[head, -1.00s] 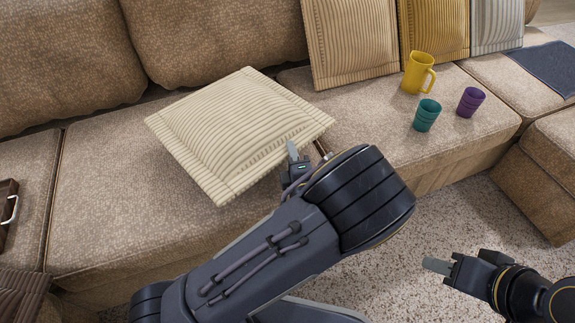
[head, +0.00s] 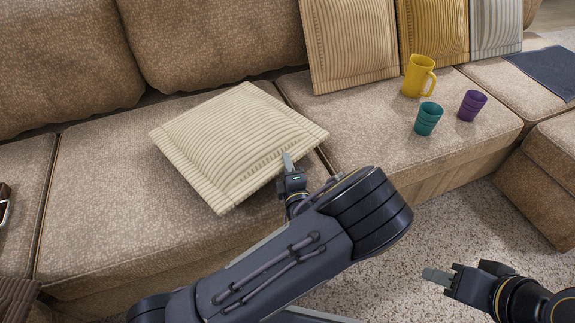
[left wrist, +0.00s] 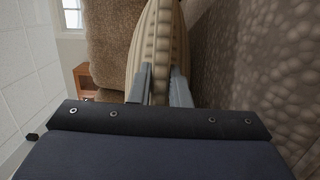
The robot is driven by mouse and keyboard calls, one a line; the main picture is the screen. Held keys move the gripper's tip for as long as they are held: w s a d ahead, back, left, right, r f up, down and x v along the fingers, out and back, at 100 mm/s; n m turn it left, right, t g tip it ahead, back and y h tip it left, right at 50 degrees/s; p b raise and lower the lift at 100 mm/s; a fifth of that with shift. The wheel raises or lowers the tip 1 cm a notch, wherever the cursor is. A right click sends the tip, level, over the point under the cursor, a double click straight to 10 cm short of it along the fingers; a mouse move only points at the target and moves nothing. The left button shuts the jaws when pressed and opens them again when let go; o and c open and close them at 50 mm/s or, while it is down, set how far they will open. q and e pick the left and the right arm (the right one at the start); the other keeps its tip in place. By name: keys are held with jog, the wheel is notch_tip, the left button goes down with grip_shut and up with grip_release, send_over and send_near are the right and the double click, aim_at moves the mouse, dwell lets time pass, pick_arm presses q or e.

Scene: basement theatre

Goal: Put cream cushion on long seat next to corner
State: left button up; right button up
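The cream cushion (head: 235,140) is ribbed and square. It lies nearly flat on or just above the long seat (head: 95,200) of the sofa; I cannot tell whether it fully touches. Its right corner reaches over the seam to the neighbouring seat. My left gripper (head: 288,163) is at the cushion's near right edge. In the left wrist view the fingers (left wrist: 161,88) are closed on both sides of the cushion's edge (left wrist: 158,60). My right gripper (head: 462,272) is empty, fingers apart, above the carpet at lower right.
A yellow mug (head: 417,76), a teal cup (head: 428,118) and a purple cup (head: 471,105) stand on the seat to the right. Tan (head: 348,40), mustard (head: 434,28) and striped grey (head: 496,25) cushions lean on the backrest. A dark cloth (head: 546,70) lies far right.

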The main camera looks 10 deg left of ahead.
pick_arm(q)
jog(key=o, duration=0.4)
jog(key=shift+o, duration=0.2)
